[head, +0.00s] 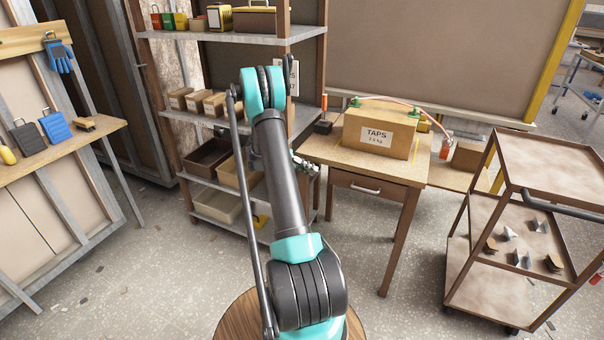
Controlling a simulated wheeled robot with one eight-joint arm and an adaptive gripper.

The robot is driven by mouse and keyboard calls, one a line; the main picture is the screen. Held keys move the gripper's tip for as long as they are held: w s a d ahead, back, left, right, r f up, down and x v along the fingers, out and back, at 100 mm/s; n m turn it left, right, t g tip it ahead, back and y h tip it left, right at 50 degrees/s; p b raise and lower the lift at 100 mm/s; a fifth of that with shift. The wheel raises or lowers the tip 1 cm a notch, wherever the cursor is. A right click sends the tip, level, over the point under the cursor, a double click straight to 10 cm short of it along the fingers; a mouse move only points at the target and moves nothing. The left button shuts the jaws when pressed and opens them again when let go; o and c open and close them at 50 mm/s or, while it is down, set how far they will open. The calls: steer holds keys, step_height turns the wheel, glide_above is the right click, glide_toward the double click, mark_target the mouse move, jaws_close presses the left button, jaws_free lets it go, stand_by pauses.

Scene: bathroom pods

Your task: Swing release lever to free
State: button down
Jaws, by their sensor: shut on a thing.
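My arm rises through the middle of the head view and hides much of what lies behind it. Only part of my gripper (307,167) shows, just right of the arm, near the left edge of the wooden table (325,152). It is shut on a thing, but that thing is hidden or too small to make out. I cannot pick out the release lever for certain. A black and orange block with a thin red upright (323,125) stands on the table's back left corner. A carton marked TAPS (378,133) sits on the table with a pink cord over it and green clips.
A shelf unit (213,37) with boxes and bins stands behind my arm. A brown trolley (548,163) with small metal parts is at the right. A workbench (75,148) with blue gloves above it is at the left.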

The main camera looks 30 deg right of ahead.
stand_by(0.4)
steer(key=c, duration=1.4)
jaws_free()
steer(key=v, duration=1.2)
